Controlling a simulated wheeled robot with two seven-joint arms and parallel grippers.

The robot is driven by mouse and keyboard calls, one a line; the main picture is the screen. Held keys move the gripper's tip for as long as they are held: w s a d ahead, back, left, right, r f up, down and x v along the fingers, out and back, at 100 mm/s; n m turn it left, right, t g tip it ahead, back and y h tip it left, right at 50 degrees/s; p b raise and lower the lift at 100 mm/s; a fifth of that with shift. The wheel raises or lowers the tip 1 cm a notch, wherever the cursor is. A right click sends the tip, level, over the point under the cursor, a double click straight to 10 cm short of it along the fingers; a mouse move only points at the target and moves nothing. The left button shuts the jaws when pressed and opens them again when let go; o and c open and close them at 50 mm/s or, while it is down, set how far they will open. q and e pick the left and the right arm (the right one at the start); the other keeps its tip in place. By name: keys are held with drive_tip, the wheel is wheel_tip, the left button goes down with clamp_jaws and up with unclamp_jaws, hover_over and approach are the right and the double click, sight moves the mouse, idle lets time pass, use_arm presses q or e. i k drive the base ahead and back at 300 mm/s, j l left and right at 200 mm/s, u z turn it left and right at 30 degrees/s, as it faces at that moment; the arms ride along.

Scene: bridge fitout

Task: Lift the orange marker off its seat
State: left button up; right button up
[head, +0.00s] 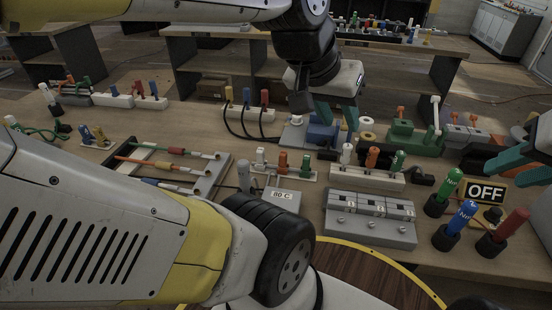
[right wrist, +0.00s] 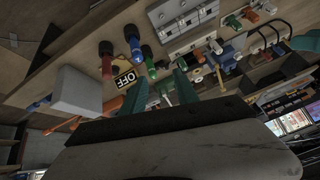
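A grey switch panel (head: 370,230) lies in front of the white block. An OFF sign (head: 486,192) and green, blue and red handles (head: 462,217) stand at right, near the right gripper. Cabled plugs (head: 247,97) stand behind. My large arm link fills the lower left.

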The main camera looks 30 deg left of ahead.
sight(283, 156)
drive_tip(key=k+u, duration=0.15)
drive_tip(key=u, duration=0.95)
